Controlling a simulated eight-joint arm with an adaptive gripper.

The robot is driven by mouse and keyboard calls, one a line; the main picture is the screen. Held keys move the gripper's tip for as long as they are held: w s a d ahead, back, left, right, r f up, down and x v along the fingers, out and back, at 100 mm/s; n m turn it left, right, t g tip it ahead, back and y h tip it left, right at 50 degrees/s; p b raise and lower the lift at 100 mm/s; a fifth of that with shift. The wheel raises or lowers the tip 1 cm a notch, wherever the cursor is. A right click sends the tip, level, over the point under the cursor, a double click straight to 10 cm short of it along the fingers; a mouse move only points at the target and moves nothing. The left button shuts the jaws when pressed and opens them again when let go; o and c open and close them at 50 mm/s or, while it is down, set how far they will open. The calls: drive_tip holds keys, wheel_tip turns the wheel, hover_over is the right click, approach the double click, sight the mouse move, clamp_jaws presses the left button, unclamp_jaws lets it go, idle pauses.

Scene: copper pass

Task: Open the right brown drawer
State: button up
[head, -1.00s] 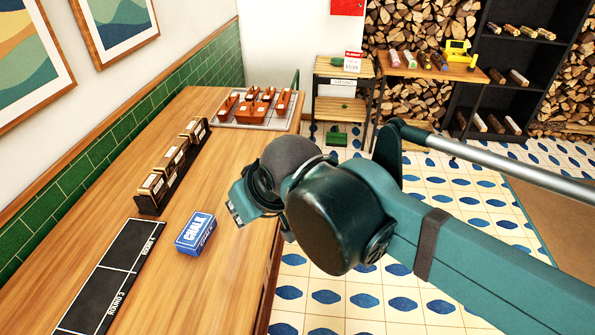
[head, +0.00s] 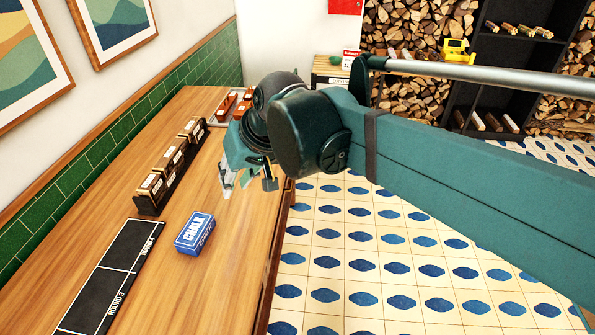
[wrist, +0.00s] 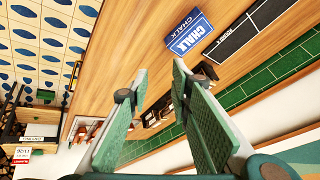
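My gripper (head: 247,185) hangs over the front edge side of the wooden counter (head: 215,260), with its fingers pointing down. In the wrist view my gripper (wrist: 160,68) shows two green-padded fingers held apart, with nothing between them. The counter's brown front (head: 268,275) shows only as a narrow, steeply slanted strip in the head view. I cannot make out the right brown drawer or its handle there.
A blue chalk box (head: 195,234), a black rack (head: 172,172) of small boxes and a black board (head: 108,280) stand on the counter. Reddish-brown pieces (head: 228,104) lie at its far end. The tiled floor (head: 380,270) right of the counter is clear.

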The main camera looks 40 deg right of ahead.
drive_tip(key=w+d+r+m+t+y+p, duration=0.15)
drive_tip(key=w+d+m+y, duration=0.4)
drive_tip(key=w+d, duration=1.3)
drive_tip(key=w+d+f+t+y, duration=0.1)
drive_tip(key=d+f+t+y, duration=0.1)
drive_tip(key=d, duration=1)
drive_tip(key=w+d+f+t+y, duration=0.1)
drive_tip(key=d+t+y, duration=0.1)
drive_tip(key=d, duration=1.1)
wheel_tip(320, 180, down, 32)
drive_tip(key=shift+s+m+p, duration=0.35)
drive_tip(key=shift+m+p, duration=0.1)
drive_tip(key=shift+w+r+g, duration=0.1)
drive_tip(key=shift+w+g, duration=0.05)
drive_tip(key=shift+g, duration=0.1)
drive_tip(key=b+x, duration=0.1)
drive_tip(key=x, duration=0.6)
drive_tip(key=shift+w+a, duration=0.15)
drive_tip(key=shift+w, duration=0.05)
drive_tip(key=shift+c, duration=0.5)
